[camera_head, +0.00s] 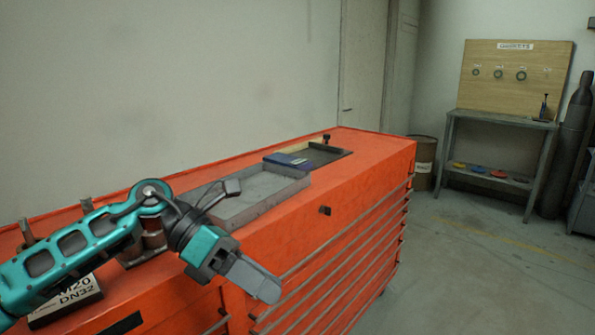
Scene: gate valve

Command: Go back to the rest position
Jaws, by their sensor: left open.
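My left arm, teal and dark grey, comes in from the lower left. Its left gripper (258,283) hangs over the front edge of the orange tool cabinet (372,168), with its grey fingers pointing down and to the right. The gripper is open, and I see nothing held in it. My right gripper is not in view.
A grey tray (262,203) lies on the cabinet behind the gripper, with a blue item (287,160) and a dark tray (318,154) beyond. A labelled block (72,300) sits at left, partly hidden by my arm. A workbench (500,118) stands far right. The floor between is clear.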

